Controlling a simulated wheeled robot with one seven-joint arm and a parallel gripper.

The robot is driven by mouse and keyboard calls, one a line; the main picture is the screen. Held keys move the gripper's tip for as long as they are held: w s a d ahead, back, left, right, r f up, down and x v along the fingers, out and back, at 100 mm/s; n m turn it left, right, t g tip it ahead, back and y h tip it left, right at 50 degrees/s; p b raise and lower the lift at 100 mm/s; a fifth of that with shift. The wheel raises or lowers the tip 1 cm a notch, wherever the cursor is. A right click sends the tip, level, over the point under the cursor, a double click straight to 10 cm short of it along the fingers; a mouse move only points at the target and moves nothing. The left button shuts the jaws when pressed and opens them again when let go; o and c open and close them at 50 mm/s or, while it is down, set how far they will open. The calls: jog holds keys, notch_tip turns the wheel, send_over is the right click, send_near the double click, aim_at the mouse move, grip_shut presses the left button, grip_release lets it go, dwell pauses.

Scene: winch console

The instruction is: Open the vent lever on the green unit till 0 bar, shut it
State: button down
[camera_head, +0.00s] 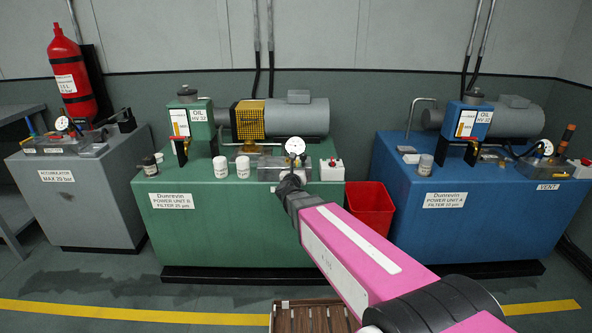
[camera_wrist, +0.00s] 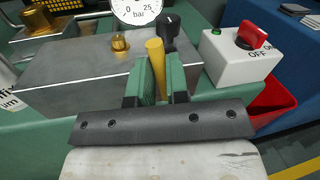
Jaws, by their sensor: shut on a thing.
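The green unit (camera_head: 232,222) stands in the middle and is labelled Dunrevin Power Unit B. My gripper (camera_head: 290,182) is at its front right edge. In the wrist view, the green fingers of my gripper (camera_wrist: 160,82) are shut on an upright yellow lever (camera_wrist: 155,58). No vent label shows beside this lever. It rises by a grey metal block (camera_wrist: 80,75), which carries a small brass fitting (camera_wrist: 120,42). The round pressure gauge (camera_head: 295,146) stands behind; in the wrist view the gauge (camera_wrist: 136,10) is cut off, showing 0 and 25, and its needle cannot be read.
A black knob (camera_wrist: 169,30) stands just behind the lever. A white switch box (camera_wrist: 238,55) with a red rotary handle is to the right. A red bin (camera_head: 370,208) stands between the green unit and the blue unit (camera_head: 470,215).

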dwell(0.3)
jog(key=c, duration=1.1)
grip_release()
jog(key=shift+s, duration=0.1)
jog(key=v, duration=1)
jog(key=shift+s, duration=0.35)
